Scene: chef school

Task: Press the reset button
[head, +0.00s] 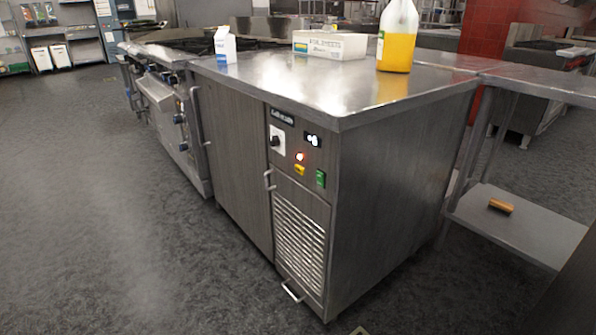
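A steel cabinet (395,185) with a steel top stands in the middle of the head view. Its front has a control panel at the upper right. No readable lettering shows which of these is the reset button. Neither of my grippers is in view.
A milk carton (225,46), a white box (330,45) and a jug of yellow liquid (397,38) stand on the cabinet top. A vent grille (299,240) is below the panel. A stove (165,110) adjoins at left. The grey floor (90,220) in front is clear.

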